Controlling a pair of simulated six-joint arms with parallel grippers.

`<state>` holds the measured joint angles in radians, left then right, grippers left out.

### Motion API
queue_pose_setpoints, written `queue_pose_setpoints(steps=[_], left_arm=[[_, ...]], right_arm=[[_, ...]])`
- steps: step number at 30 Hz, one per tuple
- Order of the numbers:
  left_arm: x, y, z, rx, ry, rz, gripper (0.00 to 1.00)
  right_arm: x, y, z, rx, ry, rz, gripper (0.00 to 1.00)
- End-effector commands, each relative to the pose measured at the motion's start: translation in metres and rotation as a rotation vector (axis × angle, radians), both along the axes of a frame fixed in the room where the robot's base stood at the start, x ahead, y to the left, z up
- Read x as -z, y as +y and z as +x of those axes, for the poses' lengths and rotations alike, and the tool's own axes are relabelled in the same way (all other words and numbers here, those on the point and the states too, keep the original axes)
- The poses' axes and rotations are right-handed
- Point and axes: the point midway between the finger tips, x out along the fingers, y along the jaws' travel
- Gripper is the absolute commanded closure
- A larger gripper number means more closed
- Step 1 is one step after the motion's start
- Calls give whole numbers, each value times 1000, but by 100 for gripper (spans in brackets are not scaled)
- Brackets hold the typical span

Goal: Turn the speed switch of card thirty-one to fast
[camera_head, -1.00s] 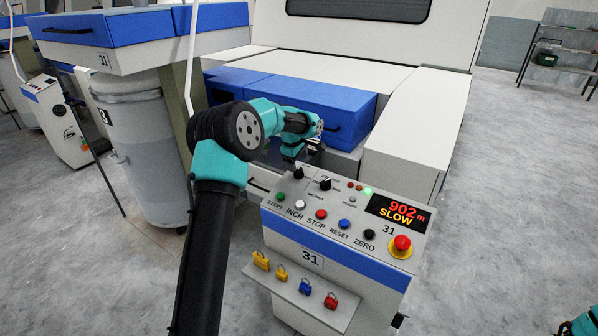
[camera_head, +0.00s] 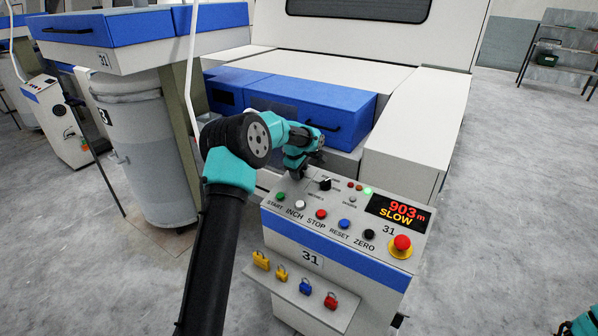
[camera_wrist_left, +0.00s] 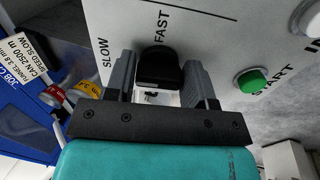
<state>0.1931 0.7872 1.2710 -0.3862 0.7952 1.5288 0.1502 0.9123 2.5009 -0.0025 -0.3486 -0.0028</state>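The control panel of card thirty-one (camera_head: 335,250) stands in front of me; its display (camera_head: 398,211) reads 903 m and SLOW. My left gripper (camera_head: 296,172) is at the panel's back left corner, over the speed switch, which it hides in the head view. In the left wrist view the black switch knob (camera_wrist_left: 158,68) sits between the two grey fingers of my left gripper (camera_wrist_left: 160,85). Narrow gaps seem to show beside the knob, so the fingers look open around it. The words SLOW and FAST are printed near the knob.
A second black knob (camera_head: 325,183) is close to the right of my left gripper. Push buttons, including the green start button (camera_head: 280,196), and a red emergency stop (camera_head: 402,243) lie nearer. Several padlocks sit on the front shelf (camera_head: 290,285). A blue cover (camera_head: 320,105) stands behind.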

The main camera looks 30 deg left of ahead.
Motion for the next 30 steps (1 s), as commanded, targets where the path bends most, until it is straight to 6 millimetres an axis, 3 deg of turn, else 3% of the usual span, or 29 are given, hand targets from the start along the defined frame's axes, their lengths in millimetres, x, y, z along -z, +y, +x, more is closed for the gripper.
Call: queue_pose_setpoints(steps=[8,20,30], left_arm=[[0,0,0,0,0,0,77],[0,0,0,51,0,13,77],[0,0,-2,252,-2,65,77]], right_arm=[[0,0,0,0,0,0,57],[0,0,0,0,0,0,57],[0,0,0,0,0,0,57]])
